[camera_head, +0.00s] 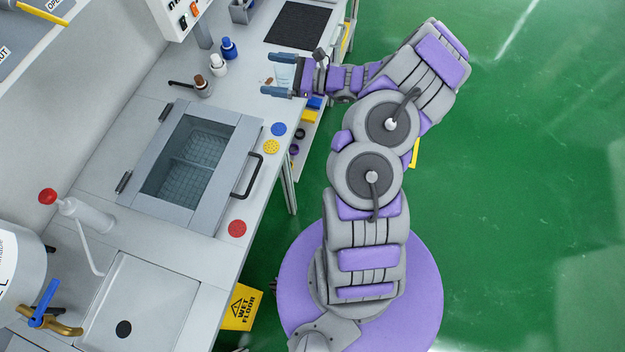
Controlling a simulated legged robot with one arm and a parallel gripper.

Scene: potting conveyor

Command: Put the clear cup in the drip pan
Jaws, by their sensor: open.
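My gripper (270,74) is at the upper middle, over the counter's front part. Its two blue-grey fingers point left and are spread apart. A clear cup (284,75) shows faintly between the fingers, near the palm. I cannot tell whether either finger touches it. A dark textured square (298,25) lies on the counter beyond the gripper. A pale square panel with a black round spot (107,318) is at the near left. I cannot tell for sure which thing is the drip pan.
A glass-lidded box with a black handle (196,160) fills the counter's middle. Blue (229,48) and white (218,64) bottles and a brown-topped item (203,87) stand left of the gripper. Coloured discs lie along the front edge. A yellow wet-floor sign (241,307) stands below.

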